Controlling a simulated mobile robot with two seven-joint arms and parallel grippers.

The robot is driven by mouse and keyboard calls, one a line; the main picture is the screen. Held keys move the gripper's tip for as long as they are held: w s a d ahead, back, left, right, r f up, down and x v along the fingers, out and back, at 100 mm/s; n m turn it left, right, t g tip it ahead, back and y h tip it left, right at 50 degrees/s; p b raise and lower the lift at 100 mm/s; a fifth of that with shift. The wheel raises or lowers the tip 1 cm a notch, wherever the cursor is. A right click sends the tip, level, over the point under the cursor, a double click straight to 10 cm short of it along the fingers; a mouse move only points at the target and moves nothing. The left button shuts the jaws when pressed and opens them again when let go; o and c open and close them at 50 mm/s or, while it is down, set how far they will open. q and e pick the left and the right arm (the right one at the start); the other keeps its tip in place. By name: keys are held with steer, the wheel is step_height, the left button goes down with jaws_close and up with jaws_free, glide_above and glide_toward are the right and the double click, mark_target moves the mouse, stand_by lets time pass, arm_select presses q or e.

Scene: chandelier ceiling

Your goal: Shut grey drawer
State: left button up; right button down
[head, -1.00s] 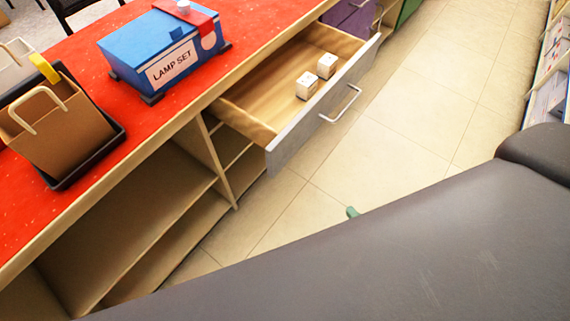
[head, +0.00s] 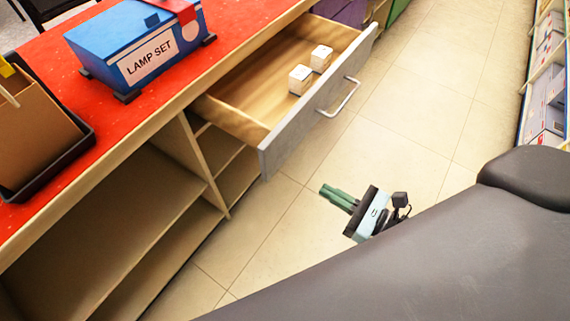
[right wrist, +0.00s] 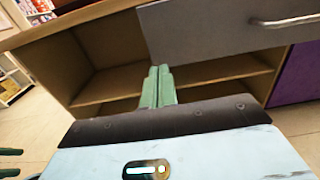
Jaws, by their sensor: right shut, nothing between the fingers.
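The grey drawer (head: 283,139) is pulled open from the wooden counter, with two small white boxes (head: 300,79) inside it. Its silver handle (head: 343,98) is on the grey front. My right gripper (head: 326,190) is shut and empty, below and to the right of the drawer front in the head view, apart from it. In the right wrist view its green fingers (right wrist: 158,72) are together, just below the lower left part of the grey drawer front (right wrist: 215,28). My left gripper does not show clearly; green tips at the lower left edge of the right wrist view cannot be identified.
A blue lamp set box (head: 140,45) and a brown bag in a black tray (head: 85,150) stand on the red counter top (head: 45,60). Open shelves (head: 120,220) lie below. A purple drawer (right wrist: 298,75) is beside the grey one. The tiled floor (head: 420,130) is clear.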

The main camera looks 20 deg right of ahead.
mark_target(273, 160)
steer(key=p+x, duration=0.2)
steer(key=x, duration=0.9)
steer(key=shift+w+r, duration=0.1)
steer(key=shift+w, duration=0.1)
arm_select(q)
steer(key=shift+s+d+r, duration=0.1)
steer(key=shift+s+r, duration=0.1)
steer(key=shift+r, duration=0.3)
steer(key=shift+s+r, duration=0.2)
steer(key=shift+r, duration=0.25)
arm_select(e)
steer(key=shift+w+a, duration=0.3)
steer(key=shift+w, duration=0.15)
steer(key=shift+w, duration=0.1)
